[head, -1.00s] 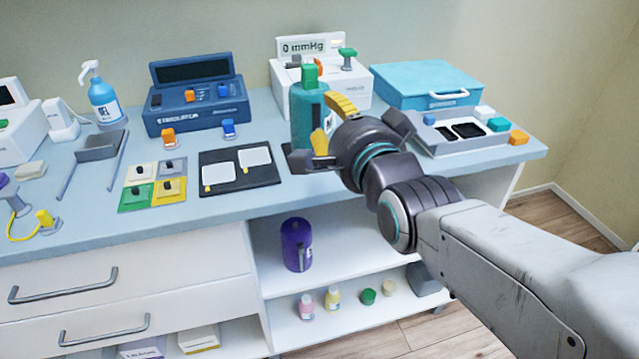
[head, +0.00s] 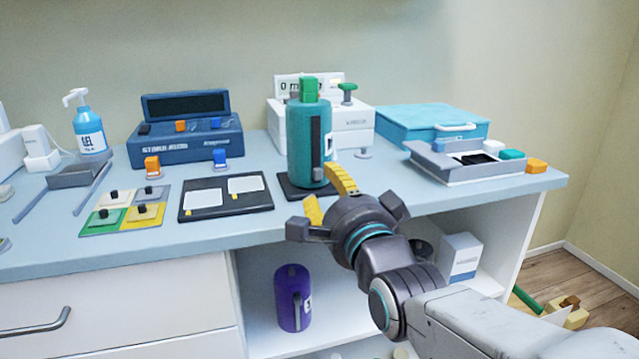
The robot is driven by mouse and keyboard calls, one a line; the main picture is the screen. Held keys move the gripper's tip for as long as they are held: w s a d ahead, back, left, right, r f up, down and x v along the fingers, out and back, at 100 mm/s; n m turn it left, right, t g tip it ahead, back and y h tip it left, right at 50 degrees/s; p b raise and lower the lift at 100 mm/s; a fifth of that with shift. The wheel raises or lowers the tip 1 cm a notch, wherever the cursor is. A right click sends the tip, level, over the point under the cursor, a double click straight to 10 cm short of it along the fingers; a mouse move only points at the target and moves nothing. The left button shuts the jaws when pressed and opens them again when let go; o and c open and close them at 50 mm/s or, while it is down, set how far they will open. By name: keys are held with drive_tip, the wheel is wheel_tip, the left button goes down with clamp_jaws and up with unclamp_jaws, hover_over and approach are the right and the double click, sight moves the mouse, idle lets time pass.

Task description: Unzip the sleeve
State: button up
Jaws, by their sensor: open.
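The teal sleeve (head: 298,150) stands upright on a black base (head: 296,190) at the counter's front, with a green piece (head: 309,90) on top. A dark vertical zip strip (head: 316,135) runs down its front. A small grey tab, seemingly the zip pull (head: 317,174), sits at the strip's lower end. My gripper (head: 320,184) is open and empty, its yellow fingers apart. It is in front of the sleeve's lower right; one finger overlaps the sleeve's lower right edge in the picture. I cannot tell whether it touches.
A black board with white pads (head: 227,205) and coloured tiles (head: 110,220) lie to the left. A blue device (head: 190,145) and a white gauge unit (head: 360,130) stand behind. A grey tray (head: 440,170) is at the right. A purple bottle (head: 292,298) stands on the shelf below.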

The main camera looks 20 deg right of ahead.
sight(319, 175)
drive_tip(key=shift+w+b, duration=0.45)
drive_tip(key=shift+w, duration=2.5)
clamp_jaws()
